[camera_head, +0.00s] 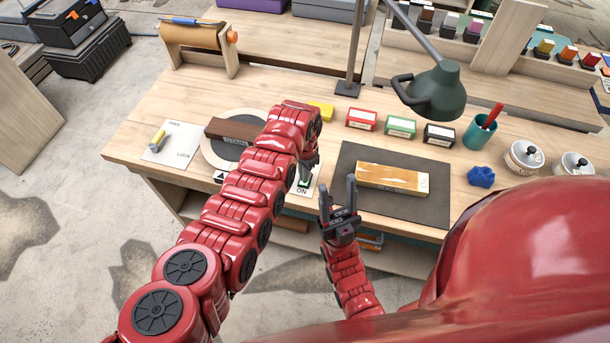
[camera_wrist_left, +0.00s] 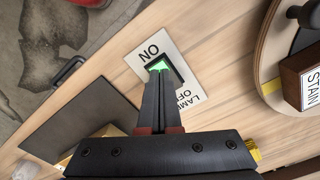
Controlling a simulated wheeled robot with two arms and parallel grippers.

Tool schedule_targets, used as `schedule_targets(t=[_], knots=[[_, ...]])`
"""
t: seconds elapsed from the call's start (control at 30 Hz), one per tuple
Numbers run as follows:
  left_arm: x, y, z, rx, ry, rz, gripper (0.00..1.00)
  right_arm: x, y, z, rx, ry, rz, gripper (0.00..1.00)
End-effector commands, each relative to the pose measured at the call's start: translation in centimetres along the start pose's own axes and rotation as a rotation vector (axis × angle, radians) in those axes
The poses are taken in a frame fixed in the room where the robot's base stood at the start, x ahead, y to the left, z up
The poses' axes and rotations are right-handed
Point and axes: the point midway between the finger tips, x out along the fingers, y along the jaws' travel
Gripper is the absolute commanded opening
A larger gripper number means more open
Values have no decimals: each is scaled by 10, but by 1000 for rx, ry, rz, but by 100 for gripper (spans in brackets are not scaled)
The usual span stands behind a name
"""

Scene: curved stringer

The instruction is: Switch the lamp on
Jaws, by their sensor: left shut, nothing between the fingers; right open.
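The lamp (camera_head: 435,93) has a dark green shade on a grey arm and stands at the back of the bench. Its bulb is hidden, and no light from it is clear. The switch plate (camera_head: 300,196) lies at the bench's front edge. In the left wrist view, the plate (camera_wrist_left: 184,88) reads ON and LAMP, with a bright green rocker (camera_wrist_left: 160,67) at the ON end. My left gripper (camera_wrist_left: 159,78) is shut and empty, its tips at the rocker; contact is unclear. It also shows in the head view (camera_head: 307,178). My right gripper (camera_head: 337,200) is open and empty in front of the bench.
A dark mat (camera_head: 405,205) with a wooden block (camera_head: 393,179) lies right of the switch. A round turntable (camera_head: 212,155) with a dark wood block stands left. Small labelled boxes (camera_head: 400,126), a green cup (camera_head: 480,132) and metal tins (camera_head: 523,157) stand behind and right.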

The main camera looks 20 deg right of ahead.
Motion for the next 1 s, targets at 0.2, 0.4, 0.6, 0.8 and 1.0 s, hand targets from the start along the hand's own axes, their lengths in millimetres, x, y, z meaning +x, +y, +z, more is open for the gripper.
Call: schedule_targets(t=[0.2, 0.4, 0.6, 0.8, 1.0], knots=[[-24, 0, -1, 0, 3, 0, 0, 19, 1, -3, 0, 0, 0, 49], [-41, 0, 0, 0, -1, 1, 0, 31, 2, -5, 0, 0, 0, 49], [-57, 0, 0, -1, -1, 0, 0, 41, 2, -7, 0, 0, 0, 49], [-61, 0, 0, -1, 0, 0, 0, 42, 2, -7, 0, 0, 0, 49], [-61, 0, 0, 0, -1, 0, 0, 42, 2, -7, 0, 0, 0, 49]])
